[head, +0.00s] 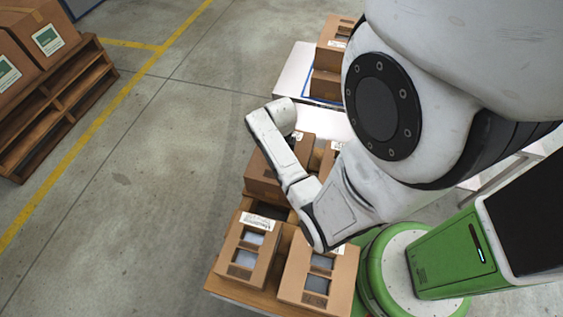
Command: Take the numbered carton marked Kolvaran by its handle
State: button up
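Several brown cartons with cut-out openings stand on a wooden pallet (228,286) below my arm. One carton (237,266) with a white label is at the front left, and another (296,287) is at the front right. A third carton (259,183) stands behind them, partly covered by my arm, and part of one more shows to its right. The labels are too small to read, so I cannot tell which carton is marked Kolvaran. My bent white arm reaches over the rear cartons. My gripper's fingers are not visible.
More brown cartons (328,57) stand on a white surface (293,73) behind the pallet. At the far left, a wooden pallet (62,105) holds cartons with green-and-white labels (47,40). The concrete floor between, crossed by yellow lines (110,98), is clear.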

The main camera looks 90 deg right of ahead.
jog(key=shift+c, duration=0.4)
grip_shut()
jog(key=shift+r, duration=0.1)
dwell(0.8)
